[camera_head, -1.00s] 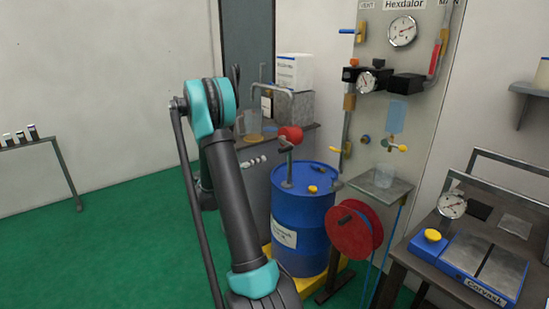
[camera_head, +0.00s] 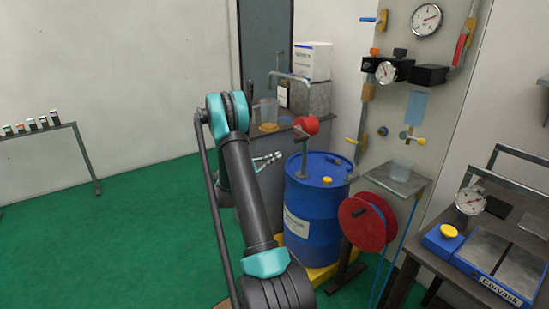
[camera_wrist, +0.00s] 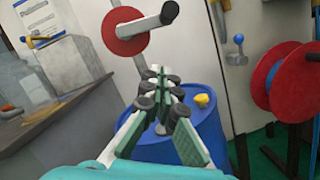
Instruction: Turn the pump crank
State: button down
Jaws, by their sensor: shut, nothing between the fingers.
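The pump (camera_head: 306,125) has a red round body on a grey pipe rising from the blue drum (camera_head: 312,228). In the wrist view the red pump disc (camera_wrist: 124,34) is at the upper middle. Its light crank arm (camera_wrist: 140,26) runs to the right and ends in a black handle (camera_wrist: 168,12). My gripper (camera_wrist: 170,90) is shut and empty. In this picture its fingers lie below the crank, in front of the drum, and the handle appears clear of them. In the head view my arm hides much of the gripper's surroundings.
A red hose reel (camera_head: 362,222) stands right of the drum. A gauge panel (camera_head: 455,90) and a bench with a blue device (camera_head: 445,243) are further right. A grey cabinet (camera_head: 262,190) stands behind my arm. Green floor (camera_head: 130,220) is open at left.

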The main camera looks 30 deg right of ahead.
jog(key=s+d+r, duration=0.2)
jog(key=d+r, duration=0.2)
jog(key=d, duration=0.2)
jog(key=shift+s+d+r, duration=0.25)
jog(key=shift+d+r, duration=0.15)
jog(key=shift+d+r, duration=0.1)
jog(key=shift+s+r+n, duration=0.1)
jog(key=shift+r+n, duration=0.05)
jog(key=shift+n, duration=0.35)
